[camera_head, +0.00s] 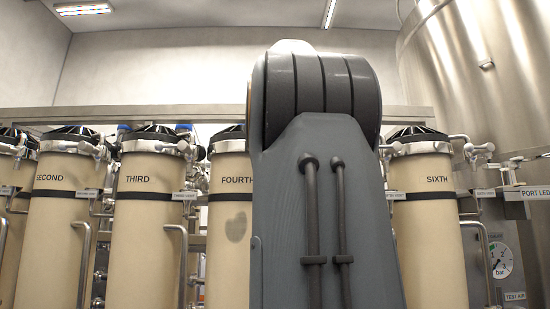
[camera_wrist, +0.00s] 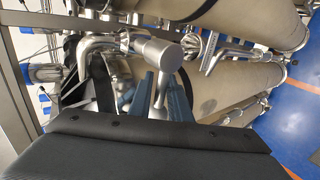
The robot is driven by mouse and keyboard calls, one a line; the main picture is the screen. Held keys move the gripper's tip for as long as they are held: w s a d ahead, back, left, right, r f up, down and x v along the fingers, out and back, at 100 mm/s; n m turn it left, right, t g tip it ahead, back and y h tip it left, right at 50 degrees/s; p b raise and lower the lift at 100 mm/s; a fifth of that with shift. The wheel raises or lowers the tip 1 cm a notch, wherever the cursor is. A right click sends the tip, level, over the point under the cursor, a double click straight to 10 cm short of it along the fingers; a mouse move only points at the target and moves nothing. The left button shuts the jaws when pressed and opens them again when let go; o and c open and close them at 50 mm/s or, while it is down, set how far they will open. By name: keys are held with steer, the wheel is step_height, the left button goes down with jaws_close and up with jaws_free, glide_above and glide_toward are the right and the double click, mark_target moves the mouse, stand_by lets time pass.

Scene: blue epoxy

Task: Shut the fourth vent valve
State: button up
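The fourth housing (camera_head: 230,185) is a beige column with a black band and a dark smudge, partly hidden by my arm in the head view. A beige column with a similar smudge (camera_wrist: 235,85) shows in the wrist view, so it is likely the same one. In the wrist view, a silver valve with a round-ended handle (camera_wrist: 160,55) is close in front of me. My gripper (camera_wrist: 160,98) has its blue-grey fingers apart, one on each side of the handle's narrow stem. I cannot tell whether they touch it. The gripper is hidden in the head view.
Similar columns, SECOND (camera_head: 55,220), THIRD (camera_head: 145,220) and SIXTH (camera_head: 430,220), stand in the row with pipes and valves between them. A pressure gauge (camera_head: 500,262) and a large steel tank (camera_head: 480,80) are at the right. Blue floor (camera_wrist: 295,120) shows in the wrist view.

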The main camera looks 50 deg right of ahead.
steer(key=v, duration=0.7)
steer(key=shift+b, duration=0.4)
steer(key=shift+d, duration=0.1)
